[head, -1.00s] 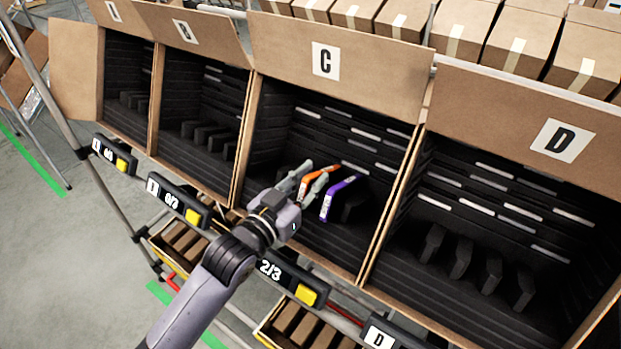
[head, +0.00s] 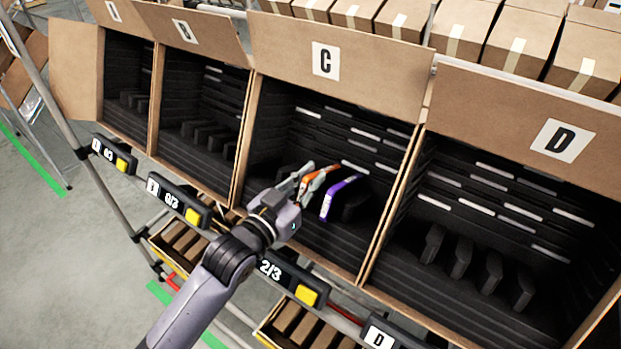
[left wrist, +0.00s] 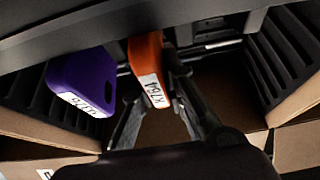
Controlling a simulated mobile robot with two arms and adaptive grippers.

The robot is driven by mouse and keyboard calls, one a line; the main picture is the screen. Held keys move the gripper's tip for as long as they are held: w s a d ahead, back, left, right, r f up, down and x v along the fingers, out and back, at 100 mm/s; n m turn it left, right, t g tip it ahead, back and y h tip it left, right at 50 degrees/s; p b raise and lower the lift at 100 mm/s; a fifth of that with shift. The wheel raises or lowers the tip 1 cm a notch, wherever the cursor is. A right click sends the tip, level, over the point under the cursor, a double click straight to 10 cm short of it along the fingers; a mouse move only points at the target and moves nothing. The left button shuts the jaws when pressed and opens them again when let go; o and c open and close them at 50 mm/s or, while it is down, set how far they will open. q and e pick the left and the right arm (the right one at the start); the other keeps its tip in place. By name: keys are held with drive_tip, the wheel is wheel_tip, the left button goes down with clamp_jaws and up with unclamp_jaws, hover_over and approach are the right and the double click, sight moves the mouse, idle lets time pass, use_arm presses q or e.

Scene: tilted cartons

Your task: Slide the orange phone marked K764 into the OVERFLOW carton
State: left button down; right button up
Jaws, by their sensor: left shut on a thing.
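An orange phone (head: 323,173) stands in the black slotted insert of carton C (head: 387,83). Its white label reads K764 where it shows in the left wrist view (left wrist: 147,58). My left gripper (head: 308,179) reaches into carton C and is shut on the orange phone, with one finger on each side. A purple phone (head: 341,190) stands just right of it; in the left wrist view the purple phone (left wrist: 74,70) is at the left, apart from my fingers. No carton marked OVERFLOW can be read. My right gripper is not in view.
Cartons A (head: 113,11), B (head: 186,33) and D (head: 506,104) stand beside carton C, with dark dividers inside. The counter below C (head: 272,268) reads 2/3. Closed boxes (head: 455,34) line the shelf behind. Carton walls and raised flaps bound the openings.

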use_arm(q)
drive_tip(key=shift+r, duration=0.1)
drive_tip(key=shift+s+a+r+p, duration=0.6)
drive_tip(key=shift+s+r+p, duration=0.2)
drive_tip(key=shift+p, duration=0.5)
drive_tip(key=shift+s+a+r+p, duration=0.3)
drive_tip(key=shift+s+r+p, duration=0.05)
drive_tip(key=shift+s+p, duration=0.15)
drive_tip(key=shift+s+a+r+p, duration=0.3)
drive_tip(key=shift+s+p, duration=0.1)
drive_tip(key=shift+p, duration=0.1)
drive_tip(key=s+a+r+p, duration=0.5)
drive_tip(key=s+p, duration=0.1)
drive_tip(key=s, duration=0.2)
drive_tip(key=shift+a+r+p, duration=0.15)
drive_tip(key=shift+r+p, duration=0.05)
drive_tip(key=shift+p, duration=0.1)
